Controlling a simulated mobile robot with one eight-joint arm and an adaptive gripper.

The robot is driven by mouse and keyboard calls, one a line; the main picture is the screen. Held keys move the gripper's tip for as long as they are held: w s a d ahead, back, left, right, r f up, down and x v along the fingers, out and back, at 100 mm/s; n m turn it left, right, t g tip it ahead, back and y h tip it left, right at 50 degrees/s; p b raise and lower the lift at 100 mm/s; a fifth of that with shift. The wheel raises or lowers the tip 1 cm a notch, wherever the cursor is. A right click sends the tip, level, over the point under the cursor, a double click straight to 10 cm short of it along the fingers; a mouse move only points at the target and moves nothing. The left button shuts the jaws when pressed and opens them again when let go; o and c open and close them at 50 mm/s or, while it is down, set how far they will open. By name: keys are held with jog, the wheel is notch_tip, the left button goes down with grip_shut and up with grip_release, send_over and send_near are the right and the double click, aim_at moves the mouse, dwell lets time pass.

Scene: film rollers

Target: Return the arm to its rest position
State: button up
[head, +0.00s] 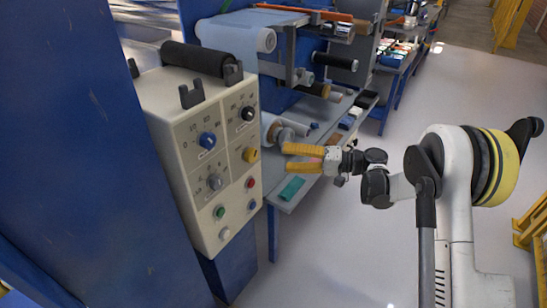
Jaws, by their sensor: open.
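My gripper (287,158) is at the middle of the head view with its two yellow fingers apart and nothing seen between them. It points left, with the fingertips close to a pale roll and grey spindle (281,132) beside the control box. I cannot tell whether the fingertips touch anything. My arm (375,180) reaches out to the left from its white and black links at the right, bent at the wrist.
A beige control box (207,160) with knobs and buttons stands left of my gripper, a black roller (198,58) on top. A grey bench (322,142) holds small coloured blocks and a green piece (292,188). Yellow railings (528,235) stand at right. The pale floor (350,245) is clear.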

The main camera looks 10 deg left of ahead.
jog(key=shift+d, duration=0.3)
jog(key=s+d+r+m+t+h, duration=0.2)
jog(key=s+d+r+t+h, duration=0.2)
jog(key=s+d+r+h, duration=0.5)
jog(key=s+d+f+t+h, duration=0.1)
jog(key=s+d+h, duration=0.6)
jog(key=s+d, duration=1.2)
jog(key=shift+s+d+m+t+h, duration=0.25)
jog(key=shift+s+m+t+h, duration=0.15)
jog(key=shift+s+t, duration=0.6)
